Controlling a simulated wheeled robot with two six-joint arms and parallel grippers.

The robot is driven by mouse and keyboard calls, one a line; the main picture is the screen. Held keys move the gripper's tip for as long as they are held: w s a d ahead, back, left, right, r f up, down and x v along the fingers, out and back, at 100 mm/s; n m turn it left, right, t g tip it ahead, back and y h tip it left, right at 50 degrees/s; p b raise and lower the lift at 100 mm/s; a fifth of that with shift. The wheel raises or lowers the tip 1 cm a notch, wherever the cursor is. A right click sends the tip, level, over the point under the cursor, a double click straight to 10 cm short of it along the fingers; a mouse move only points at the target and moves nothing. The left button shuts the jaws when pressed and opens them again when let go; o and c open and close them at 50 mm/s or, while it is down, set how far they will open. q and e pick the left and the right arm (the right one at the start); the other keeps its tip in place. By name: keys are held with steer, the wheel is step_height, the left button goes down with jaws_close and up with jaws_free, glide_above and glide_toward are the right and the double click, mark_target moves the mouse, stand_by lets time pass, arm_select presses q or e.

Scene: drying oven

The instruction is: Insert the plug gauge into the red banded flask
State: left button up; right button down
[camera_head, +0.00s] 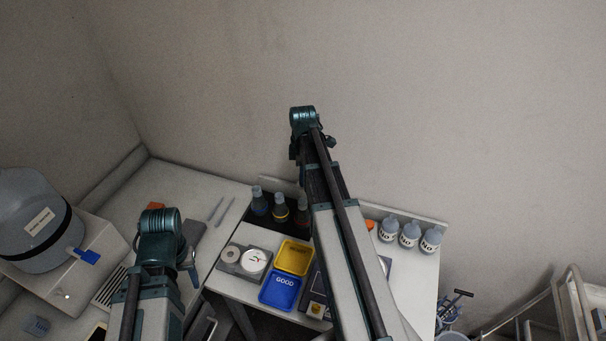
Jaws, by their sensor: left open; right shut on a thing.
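Several dark conical flasks stand in a row at the back of the table. One has a blue band (259,201), and one has a yellow band (280,209). A further flask (302,212) is partly behind my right arm; its band colour cannot be made out. My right gripper (296,152) is raised above and behind the flasks, mostly hidden by its own wrist. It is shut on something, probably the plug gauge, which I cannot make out. My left gripper (189,267) is open at the left, over the gap beside the table, away from the flasks.
A yellow tray (293,258) and a blue tray marked GOOD (280,292) lie in front of the flasks. Left of them is a grey block with round discs (243,260). A grey domed device (38,222) stands far left.

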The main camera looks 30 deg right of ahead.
mark_target(303, 190)
steer(key=shift+f, duration=0.1)
steer(key=shift+f+b, duration=2.45)
steer(key=shift+b, duration=0.1)
steer(key=shift+f+b, duration=1.1)
steer(key=shift+f, duration=0.05)
steer(key=shift+c, duration=0.6)
jaws_free()
steer(key=shift+r, duration=0.1)
step_height(303, 190, up, 8)
steer(key=p, duration=0.8)
